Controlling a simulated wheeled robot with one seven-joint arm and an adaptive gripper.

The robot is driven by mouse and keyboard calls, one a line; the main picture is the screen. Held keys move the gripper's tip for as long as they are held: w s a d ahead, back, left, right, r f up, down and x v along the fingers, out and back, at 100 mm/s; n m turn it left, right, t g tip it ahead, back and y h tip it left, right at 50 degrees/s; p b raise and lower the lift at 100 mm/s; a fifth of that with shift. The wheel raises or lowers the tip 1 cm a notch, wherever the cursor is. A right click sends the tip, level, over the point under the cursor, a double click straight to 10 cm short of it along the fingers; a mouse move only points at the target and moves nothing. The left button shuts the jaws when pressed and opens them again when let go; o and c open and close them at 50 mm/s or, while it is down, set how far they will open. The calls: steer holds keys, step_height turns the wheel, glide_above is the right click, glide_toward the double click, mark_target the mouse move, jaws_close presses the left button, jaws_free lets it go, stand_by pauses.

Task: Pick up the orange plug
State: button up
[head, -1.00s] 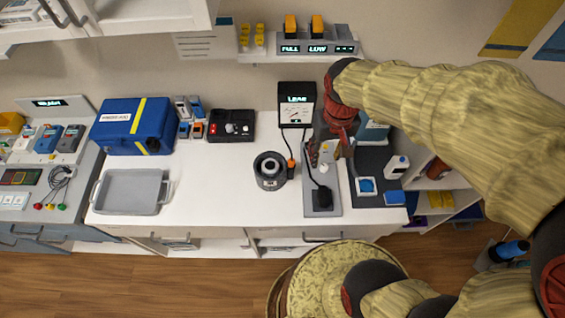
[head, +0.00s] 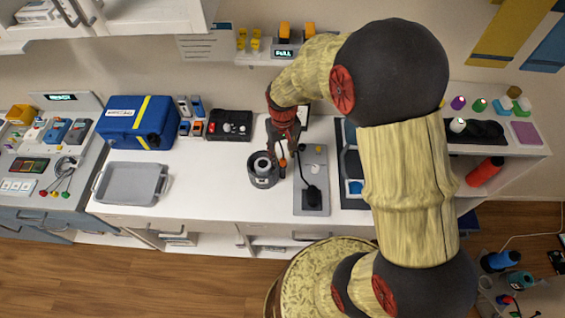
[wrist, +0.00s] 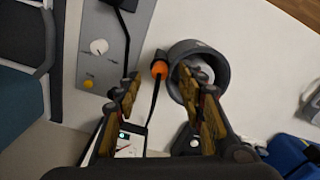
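The orange plug (wrist: 159,68) with a black cord shows in the wrist view, on the white counter beside a dark grey round holder (wrist: 199,72). In the head view the plug (head: 283,169) is small and lies just right of that holder (head: 263,170). My gripper (wrist: 160,82) is open, with one finger on each side of the plug's line in the wrist view. In the head view my gripper (head: 283,150) points down over the plug area. Nothing is between its fingers that I can see held; the exact height above the plug is unclear.
A grey panel (head: 311,200) with a knob and black cord lies right of the plug. A grey tray (head: 131,183), a blue case (head: 137,121) and a black box (head: 229,125) stand to the left. The counter between tray and holder is clear.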

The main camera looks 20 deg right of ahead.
mark_target(283, 159)
step_height(283, 159, down, 3)
steer(key=shift+w+f, duration=0.1)
steer(key=c, duration=0.3)
jaws_close()
stand_by(0.4)
